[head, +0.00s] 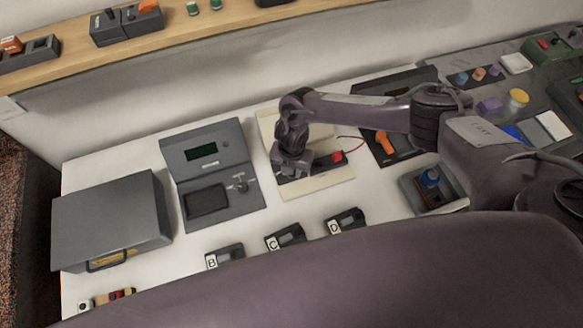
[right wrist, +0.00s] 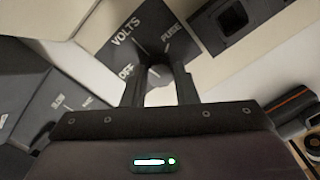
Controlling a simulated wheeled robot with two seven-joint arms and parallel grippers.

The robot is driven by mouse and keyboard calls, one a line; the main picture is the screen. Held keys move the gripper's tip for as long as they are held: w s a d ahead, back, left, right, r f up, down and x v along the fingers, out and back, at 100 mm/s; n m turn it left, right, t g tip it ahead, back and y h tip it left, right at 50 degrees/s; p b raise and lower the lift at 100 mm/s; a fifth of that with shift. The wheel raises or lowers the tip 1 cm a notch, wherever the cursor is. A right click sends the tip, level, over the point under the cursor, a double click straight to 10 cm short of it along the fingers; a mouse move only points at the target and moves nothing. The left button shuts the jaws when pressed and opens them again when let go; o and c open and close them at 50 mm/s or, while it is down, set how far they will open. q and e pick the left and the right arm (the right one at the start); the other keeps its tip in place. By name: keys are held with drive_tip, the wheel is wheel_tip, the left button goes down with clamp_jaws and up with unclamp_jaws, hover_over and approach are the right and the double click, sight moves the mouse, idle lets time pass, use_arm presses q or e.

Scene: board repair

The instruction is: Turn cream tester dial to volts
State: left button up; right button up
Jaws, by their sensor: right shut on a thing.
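The cream tester (head: 320,187) lies on the white table in the middle of the head view, partly hidden by my right arm. Its dark dial plate (right wrist: 180,35) shows in the right wrist view with the words VOLTS, OFF and FUSE. My right gripper (right wrist: 158,82) is over this plate, shut on the tester's dial (right wrist: 160,73) between its fingers. I cannot clearly tell which mark the dial points to. In the head view my right gripper (head: 290,174) hides the dial. My left gripper is not in view.
A grey tester (head: 225,160) with its own knob stands to the left, beside a grey case (head: 110,215). Small units labelled B, C and D (head: 343,221) lie in front. A black tray (head: 400,82) and a grey bin (head: 410,190) are to the right.

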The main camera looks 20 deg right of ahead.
drive_tip(key=shift+r+m, duration=0.1)
drive_tip(key=shift+m, duration=0.5)
drive_tip(key=shift+w, duration=0.1)
drive_tip(key=o, duration=1)
wheel_tip(320, 180, up, 8)
drive_tip(key=shift+f+b, duration=0.15)
drive_tip(key=shift+b, duration=0.15)
